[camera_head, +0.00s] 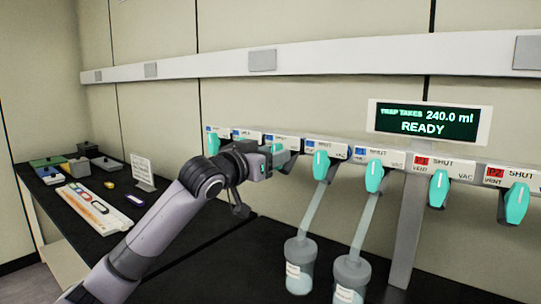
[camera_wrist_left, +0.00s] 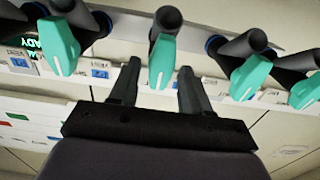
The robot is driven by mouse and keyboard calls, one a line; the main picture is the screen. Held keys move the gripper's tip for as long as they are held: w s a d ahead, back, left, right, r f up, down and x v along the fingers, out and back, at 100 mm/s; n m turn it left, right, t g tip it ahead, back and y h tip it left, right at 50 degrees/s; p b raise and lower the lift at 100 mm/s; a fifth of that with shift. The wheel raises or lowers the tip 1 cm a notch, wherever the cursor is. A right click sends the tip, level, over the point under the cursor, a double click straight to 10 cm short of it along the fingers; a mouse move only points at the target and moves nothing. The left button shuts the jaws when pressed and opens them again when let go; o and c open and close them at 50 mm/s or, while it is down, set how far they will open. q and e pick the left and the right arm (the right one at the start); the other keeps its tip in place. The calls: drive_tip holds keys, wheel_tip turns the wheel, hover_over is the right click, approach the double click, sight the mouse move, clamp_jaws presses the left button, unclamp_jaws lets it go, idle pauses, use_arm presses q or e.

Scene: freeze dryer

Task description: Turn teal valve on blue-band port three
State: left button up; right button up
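A row of teal valves hangs along a white rail. The third blue-marked port's valve (camera_head: 279,153) is largely hidden behind my left gripper (camera_head: 275,160) in the head view. In the left wrist view this teal valve (camera_wrist_left: 161,62) hangs roughly upright in the picture, between the fingertips of my left gripper (camera_wrist_left: 159,78). The fingers are open, with a visible gap on both sides of the handle; I cannot tell the depth between them. The valve on the neighbouring blue port (camera_head: 320,165) is just right of the gripper. My right gripper is not in view.
Two flasks (camera_head: 299,270) (camera_head: 351,278) hang on tubes from the fourth and fifth valves. Red-marked ports carry further valves (camera_head: 438,188) at right. A display (camera_head: 427,121) reads READY. A black bench (camera_head: 100,240) holds a white tray and small boxes at left.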

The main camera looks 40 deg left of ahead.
use_arm(q)
drive_tip(key=s+b, duration=0.2)
drive_tip(key=s, duration=0.5)
drive_tip(key=shift+d+b, duration=0.35)
drive_tip(key=shift+d, duration=0.05)
idle(0.6)
